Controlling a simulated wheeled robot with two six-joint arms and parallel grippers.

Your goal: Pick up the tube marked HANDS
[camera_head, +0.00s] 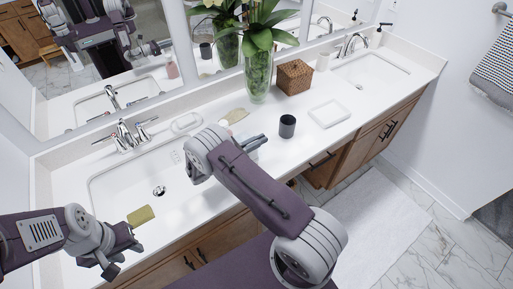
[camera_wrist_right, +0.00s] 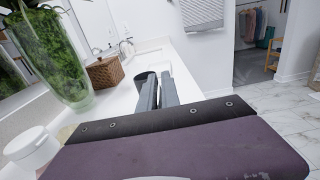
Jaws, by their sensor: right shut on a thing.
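I cannot make out a tube marked HANDS in either view. My right gripper (camera_head: 256,141) is above the counter in the middle, left of the dark cup (camera_head: 287,126). In the right wrist view its fingers (camera_wrist_right: 159,91) are close together; the thing between them is hidden or too small to tell. My left gripper (camera_head: 124,259) is at the lower left over the counter's front edge, with its fingertips apart and nothing seen between them. A yellowish block (camera_head: 140,215) lies close to it at the left sink.
A glass vase with plants (camera_head: 258,75), a wicker box (camera_head: 294,77) and a white tray (camera_head: 329,113) stand on the counter (camera_head: 355,135). A white lidded thing (camera_wrist_right: 32,148) shows in the wrist view. The left sink's faucet (camera_head: 125,135) rises behind its basin.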

